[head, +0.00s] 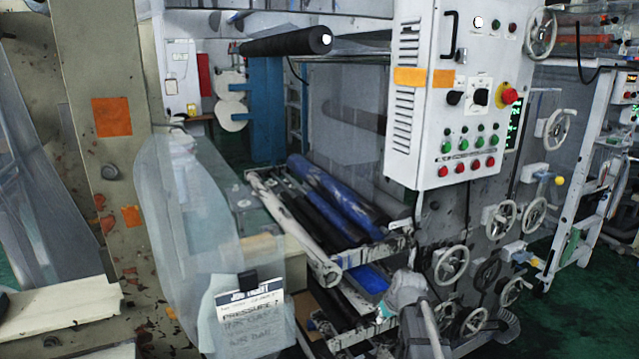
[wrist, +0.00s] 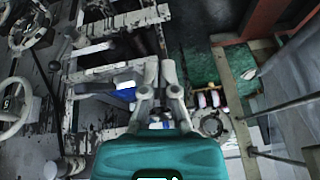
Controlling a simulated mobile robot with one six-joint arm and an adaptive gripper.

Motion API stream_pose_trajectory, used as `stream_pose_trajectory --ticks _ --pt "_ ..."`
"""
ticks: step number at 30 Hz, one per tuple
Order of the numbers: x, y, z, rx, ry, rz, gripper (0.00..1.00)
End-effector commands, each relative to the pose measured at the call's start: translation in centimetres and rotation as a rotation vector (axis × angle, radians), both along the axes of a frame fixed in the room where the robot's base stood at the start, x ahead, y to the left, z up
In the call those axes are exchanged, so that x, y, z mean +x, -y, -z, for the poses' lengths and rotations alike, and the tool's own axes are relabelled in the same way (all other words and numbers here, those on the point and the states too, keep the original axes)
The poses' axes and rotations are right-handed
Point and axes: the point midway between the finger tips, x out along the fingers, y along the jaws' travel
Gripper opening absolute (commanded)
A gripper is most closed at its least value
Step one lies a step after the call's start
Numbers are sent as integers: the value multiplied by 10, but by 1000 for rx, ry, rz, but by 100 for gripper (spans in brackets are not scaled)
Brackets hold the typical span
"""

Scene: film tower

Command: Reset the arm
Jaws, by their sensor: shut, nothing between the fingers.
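My gripper (wrist: 160,82) shows in the wrist view, with its teal body at the bottom and two pale grey fingers pointing up the picture. The fingers are shut and hold nothing. Behind the fingertips are machine rails and rollers; I cannot tell how far off they are. In the head view, a pale rounded part and link low in the centre may belong to my arm. The fingers cannot be made out there.
A white control panel (head: 466,110) with buttons and a red knob stands right of centre. Blue rollers (head: 335,198) lie in the machine frame. Handwheels (head: 451,265) stick out at right. A clear sheet with a paper note (head: 250,318) hangs at left. Green floor (head: 590,310) shows at lower right.

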Motion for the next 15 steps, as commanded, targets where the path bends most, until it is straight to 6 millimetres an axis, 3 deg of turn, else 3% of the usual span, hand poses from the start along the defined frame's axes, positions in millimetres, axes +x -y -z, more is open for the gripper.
stream_pose_trajectory --ticks 1,6,10,15 --pt "-35 -8 4 -12 -54 24 0" --pt "-114 -21 12 -73 -228 139 0" --pt "-157 -25 14 -120 -317 217 0" --pt "-182 -24 15 -156 -369 274 0"
